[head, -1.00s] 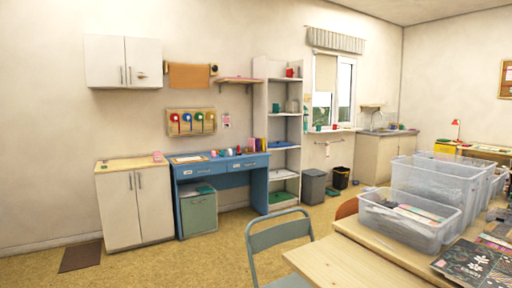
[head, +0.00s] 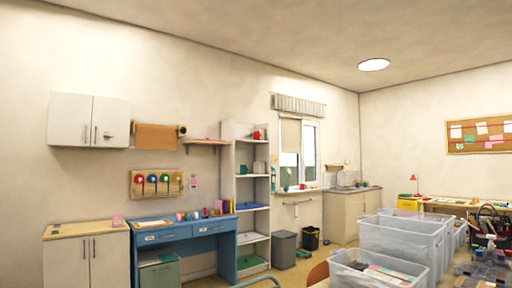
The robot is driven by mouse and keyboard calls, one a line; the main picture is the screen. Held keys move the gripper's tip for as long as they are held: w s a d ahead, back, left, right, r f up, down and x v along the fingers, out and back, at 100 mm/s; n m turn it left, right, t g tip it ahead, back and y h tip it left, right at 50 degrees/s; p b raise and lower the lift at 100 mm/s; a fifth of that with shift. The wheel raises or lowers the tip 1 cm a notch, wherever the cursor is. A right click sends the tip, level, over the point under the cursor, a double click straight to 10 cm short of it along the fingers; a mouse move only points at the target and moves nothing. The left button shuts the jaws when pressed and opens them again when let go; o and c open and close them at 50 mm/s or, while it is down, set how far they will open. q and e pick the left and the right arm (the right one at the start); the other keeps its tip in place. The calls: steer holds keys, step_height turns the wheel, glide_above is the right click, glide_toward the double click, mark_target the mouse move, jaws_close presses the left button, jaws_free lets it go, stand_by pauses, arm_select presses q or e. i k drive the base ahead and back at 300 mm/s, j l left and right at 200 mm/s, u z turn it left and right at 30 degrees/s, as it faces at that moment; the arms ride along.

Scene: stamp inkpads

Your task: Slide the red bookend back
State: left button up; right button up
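Several small upright books (head: 222,207) in pink, yellow and purple stand at the right end of the blue desk (head: 184,233). A small reddish patch shows at their left side, but it is too small to tell whether it is the red bookend. A red object (head: 257,135) sits on the top part of the white shelf unit (head: 229,168); I cannot tell what it is. Neither of my grippers shows in the head view.
A white cabinet (head: 86,265) stands left of the desk, with a green-grey drawer unit (head: 159,272) under the desk. Clear plastic bins (head: 400,240) fill the right foreground. A grey bin (head: 284,249) stands right of the shelf unit. Little floor shows.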

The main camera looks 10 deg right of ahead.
mark_target(256, 135)
steer(key=i+j+u, duration=0.2)
steer(key=i+u, duration=0.2)
steer(key=i, duration=0.2)
steer(key=i+u, duration=0.45)
steer(key=i, duration=0.15)
steer(key=i+j, duration=0.1)
steer(key=i, duration=1.05)
steer(key=i+j, duration=0.1)
steer(key=i, duration=1.05)
steer(key=i+l+z, duration=0.2)
steer(key=i+z, duration=0.75)
steer(key=i+j+z, duration=0.15)
steer(key=i+z, duration=0.3)
steer(key=i+l+z, duration=0.1)
steer(key=i+z, duration=0.25)
steer(key=i, duration=0.4)
steer(key=i+j+z, duration=0.1)
steer(key=i+z, duration=0.2)
steer(key=i, duration=0.45)
steer(key=i+z, duration=0.25)
steer(key=i, duration=0.6)
steer(key=i+j+z, duration=0.2)
steer(key=i, duration=0.65)
